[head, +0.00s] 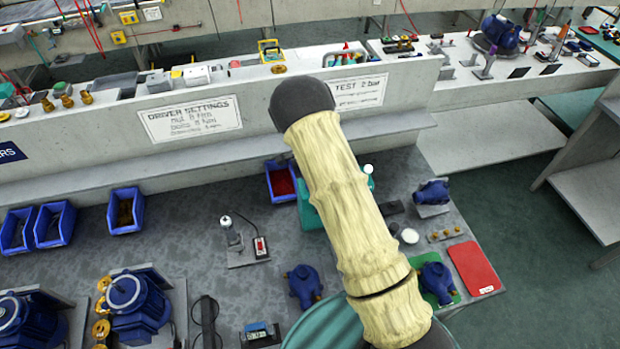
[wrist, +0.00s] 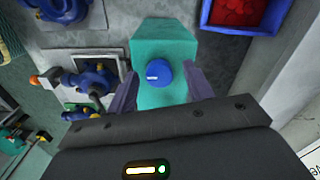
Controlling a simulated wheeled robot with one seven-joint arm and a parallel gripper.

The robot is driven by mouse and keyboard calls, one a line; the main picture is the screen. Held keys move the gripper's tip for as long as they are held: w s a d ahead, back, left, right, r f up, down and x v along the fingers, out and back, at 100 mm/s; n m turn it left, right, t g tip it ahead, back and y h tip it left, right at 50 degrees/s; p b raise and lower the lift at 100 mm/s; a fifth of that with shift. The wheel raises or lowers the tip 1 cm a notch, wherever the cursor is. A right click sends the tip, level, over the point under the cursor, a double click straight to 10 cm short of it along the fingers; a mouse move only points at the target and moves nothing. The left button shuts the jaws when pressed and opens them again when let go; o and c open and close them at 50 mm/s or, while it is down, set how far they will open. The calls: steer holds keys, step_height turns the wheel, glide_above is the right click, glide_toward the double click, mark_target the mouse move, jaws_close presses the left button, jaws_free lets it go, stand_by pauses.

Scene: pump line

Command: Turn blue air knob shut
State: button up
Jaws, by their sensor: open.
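The blue air knob (wrist: 158,73) shows in the wrist view as a round blue cap with a short white mark on its face. It sits on a teal block (wrist: 165,40). My gripper (wrist: 158,80) is open, with one finger on each side of the knob and a gap to it on both sides. I cannot tell how far the fingertips are above the knob. In the head view my arm hides the knob and most of the teal block (head: 309,212); only its left edge and a small part on the right show.
A blue bin of red parts (head: 281,182) stands close to the teal block. Blue pumps (head: 304,286) stand on the grey bench, one on a green mat (head: 447,268) near a red tray (head: 474,266). A raised shelf with signs (head: 191,119) runs behind.

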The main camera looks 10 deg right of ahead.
steer(key=shift+r, duration=0.1)
step_height(320, 180, up, 17)
steer(key=b, duration=0.3)
steer(key=shift+r+b, duration=0.15)
steer(key=shift+b, duration=0.25)
steer(key=s+d+n+t, duration=0.1)
steer(key=s+d+n, duration=0.2)
steer(key=s, duration=0.5)
steer(key=s+d+n, duration=0.2)
steer(key=s+n, duration=0.4)
steer(key=s, duration=0.2)
steer(key=s+d+n+t, duration=0.1)
steer(key=s+d+n, duration=0.2)
steer(key=s, duration=0.6)
steer(key=shift+d+r+n+t, duration=0.25)
steer(key=shift+d+n+t, duration=0.1)
steer(key=shift+n, duration=0.35)
